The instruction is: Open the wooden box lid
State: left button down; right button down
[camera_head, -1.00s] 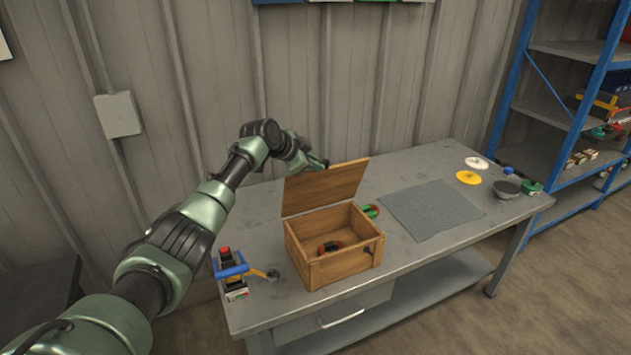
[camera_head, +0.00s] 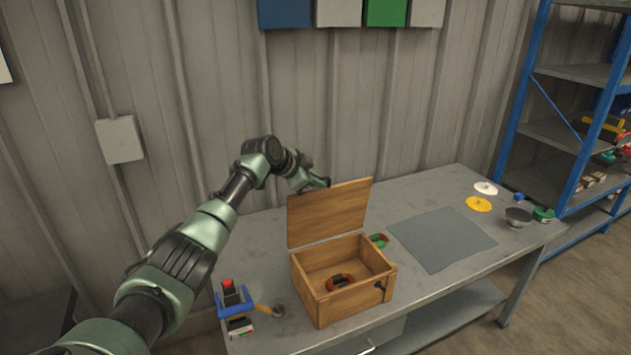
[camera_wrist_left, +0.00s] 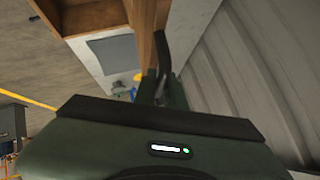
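The wooden box (camera_head: 345,305) stands on the grey workbench with its lid (camera_head: 330,215) raised, standing steeply up at the back edge. The inside of the box is open to view, with a dark and orange ring-shaped part (camera_head: 340,282) in it. My left gripper (camera_head: 318,182) is at the lid's top left corner, on the wall side. In the left wrist view the lid (camera_wrist_left: 143,25) shows edge-on, close beside a dark finger of my left gripper (camera_wrist_left: 156,85). Whether the fingers are open or shut is unclear. My right gripper is out of view.
A blue and black device (camera_head: 235,305) stands left of the box. A green ring part (camera_head: 380,240) lies behind it. A grey mat (camera_head: 442,238), white disc (camera_head: 485,188) and yellow disc (camera_head: 478,204) lie to the right. The corrugated wall is behind the bench.

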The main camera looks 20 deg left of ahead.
pick_arm(q)
jog(key=c, duration=1.5)
grip_release()
jog(key=shift+f, duration=0.1)
jog(key=b+v, duration=0.2)
jog(key=v, duration=0.5)
jog(key=shift+s+a+r, duration=0.1)
jog(key=shift+s+r, duration=0.1)
jog(key=shift+s, duration=0.05)
jog(key=shift+f, duration=0.1)
